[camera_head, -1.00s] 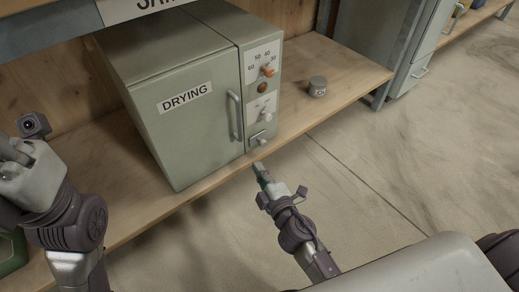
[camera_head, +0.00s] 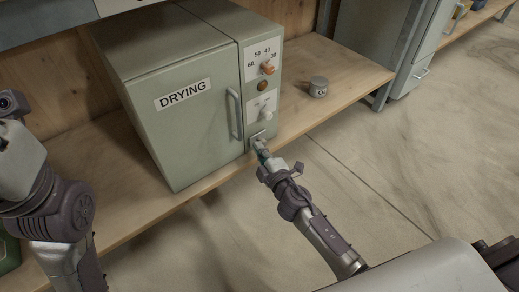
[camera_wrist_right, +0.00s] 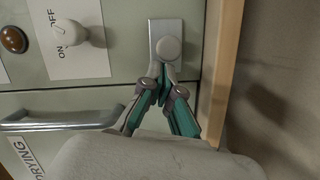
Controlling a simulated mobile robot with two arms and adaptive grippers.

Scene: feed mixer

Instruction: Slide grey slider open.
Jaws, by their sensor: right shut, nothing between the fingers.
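The grey slider (camera_wrist_right: 169,48) is a round knob on a pale metal plate, low on the control panel of the drying oven (camera_head: 192,128). In the head view the slider is mostly hidden behind my right gripper (camera_head: 258,146). In the right wrist view, the fingers of my right gripper (camera_wrist_right: 164,82) are shut with nothing between them. Their tips are at the lower edge of the knob, over its plate; I cannot tell whether they touch it. Part of my left arm shows at the left edge of the head view, but its gripper is out of view.
A small grey tin (camera_head: 318,87) stands on the wooden shelf (camera_head: 350,70). The floor in front is clear.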

